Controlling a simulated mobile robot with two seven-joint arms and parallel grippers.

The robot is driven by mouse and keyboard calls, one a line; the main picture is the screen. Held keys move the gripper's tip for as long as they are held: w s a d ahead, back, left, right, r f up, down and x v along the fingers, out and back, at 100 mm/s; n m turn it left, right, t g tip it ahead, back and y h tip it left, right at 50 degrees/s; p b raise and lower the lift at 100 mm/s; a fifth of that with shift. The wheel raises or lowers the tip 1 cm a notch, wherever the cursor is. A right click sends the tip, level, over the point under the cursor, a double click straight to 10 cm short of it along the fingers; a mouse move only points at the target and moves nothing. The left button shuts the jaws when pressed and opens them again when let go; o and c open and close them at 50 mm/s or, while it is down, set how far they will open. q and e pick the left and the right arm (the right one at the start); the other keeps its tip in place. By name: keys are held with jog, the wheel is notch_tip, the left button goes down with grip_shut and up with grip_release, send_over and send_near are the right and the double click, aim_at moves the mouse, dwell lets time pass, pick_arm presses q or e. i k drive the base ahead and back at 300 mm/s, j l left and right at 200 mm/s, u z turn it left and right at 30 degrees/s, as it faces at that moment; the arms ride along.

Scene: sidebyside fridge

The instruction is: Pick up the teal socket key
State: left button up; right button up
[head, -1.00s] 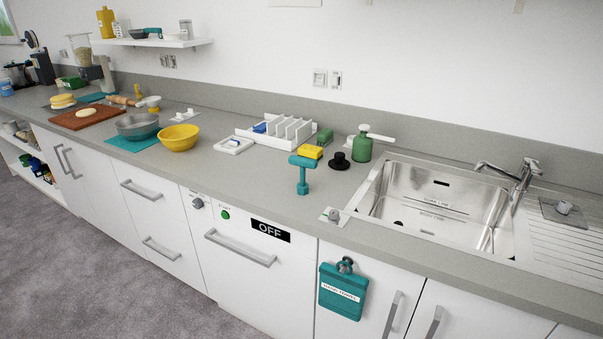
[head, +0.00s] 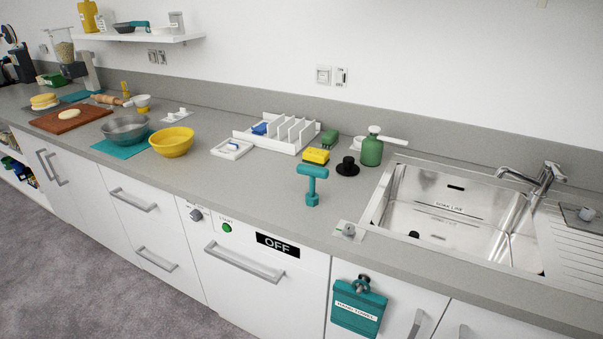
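The teal socket key (head: 312,184) stands upright on the grey countertop, left of the sink. It has a T-shaped top bar, a thin shaft and a wider block at the foot. Nothing touches it, and a yellow sponge (head: 316,156) lies just behind it. Neither of my grippers is in the head view.
The sink (head: 445,205) with its tap (head: 540,180) is to the right. A black plug (head: 347,167), green soap bottle (head: 372,150) and white rack (head: 278,133) stand behind the key. A grey knob on a plate (head: 349,231) is in front right.

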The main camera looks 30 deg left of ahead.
aim_at(312, 198)
jog(key=i+j, duration=0.15)
jog(key=j, duration=0.2)
jog(key=i+j, duration=0.15)
jog(key=j, duration=0.15)
jog(key=i+j, duration=0.1)
jog(key=j, duration=0.25)
jog(key=i+j, duration=0.15)
jog(key=j, duration=0.15)
jog(key=i+j, duration=0.15)
jog(key=j, duration=0.2)
jog(key=z, duration=1.75)
jog(key=k+j+z, duration=0.15)
jog(key=z, duration=0.2)
jog(key=k+z, duration=0.35)
jog(key=k+j, duration=0.05)
